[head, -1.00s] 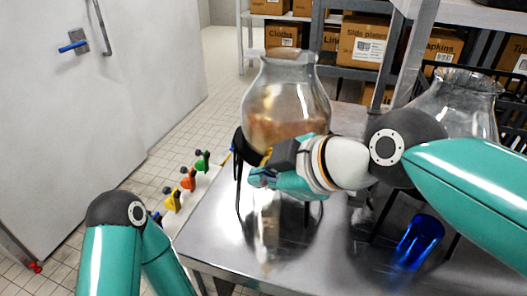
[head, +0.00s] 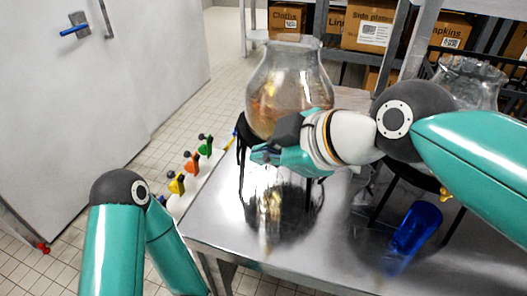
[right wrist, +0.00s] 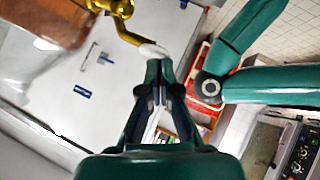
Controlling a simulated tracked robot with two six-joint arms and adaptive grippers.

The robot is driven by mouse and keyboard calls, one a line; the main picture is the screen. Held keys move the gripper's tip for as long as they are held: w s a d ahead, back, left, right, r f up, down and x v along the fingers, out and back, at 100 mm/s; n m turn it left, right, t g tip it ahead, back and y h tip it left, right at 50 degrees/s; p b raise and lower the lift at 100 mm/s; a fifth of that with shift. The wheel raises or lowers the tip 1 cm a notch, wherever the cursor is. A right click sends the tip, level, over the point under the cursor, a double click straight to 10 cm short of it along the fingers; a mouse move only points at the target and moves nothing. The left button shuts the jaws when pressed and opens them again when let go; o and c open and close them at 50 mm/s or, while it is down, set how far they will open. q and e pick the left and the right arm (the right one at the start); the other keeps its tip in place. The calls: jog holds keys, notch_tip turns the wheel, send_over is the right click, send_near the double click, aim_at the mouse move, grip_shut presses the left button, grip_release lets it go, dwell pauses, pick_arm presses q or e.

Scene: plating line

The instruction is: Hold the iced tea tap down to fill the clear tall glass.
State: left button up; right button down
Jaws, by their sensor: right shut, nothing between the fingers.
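The glass dispenser (head: 290,85), part filled with amber tea, stands on a black stand at the table's left end. Its brass tap (right wrist: 128,32) shows at the top of the right wrist view, with a pale lever end (right wrist: 153,49); my right gripper hides the tap in the head view. My right gripper (head: 258,155) is shut and empty in front of the dispenser. In the right wrist view its fingertips (right wrist: 158,68) are just by the lever end; I cannot tell if they touch. I cannot make out the clear tall glass. My left gripper is out of view.
A blue glass (head: 414,228) is on the steel table (head: 320,255) at the right. A second glass dispenser (head: 465,85) stands behind my right arm, with its brass tap (head: 445,194) below. Coloured handles (head: 190,162) line the table's left side. Shelves with boxes stand behind.

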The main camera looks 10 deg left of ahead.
jog(key=s+d+r+p, duration=0.1)
jog(key=s+d+r, duration=0.2)
jog(key=d+r, duration=0.3)
notch_tip(320, 180, up, 4)
jog(key=shift+d+r, duration=0.15)
jog(key=shift+d, duration=0.25)
jog(key=shift+s, duration=0.1)
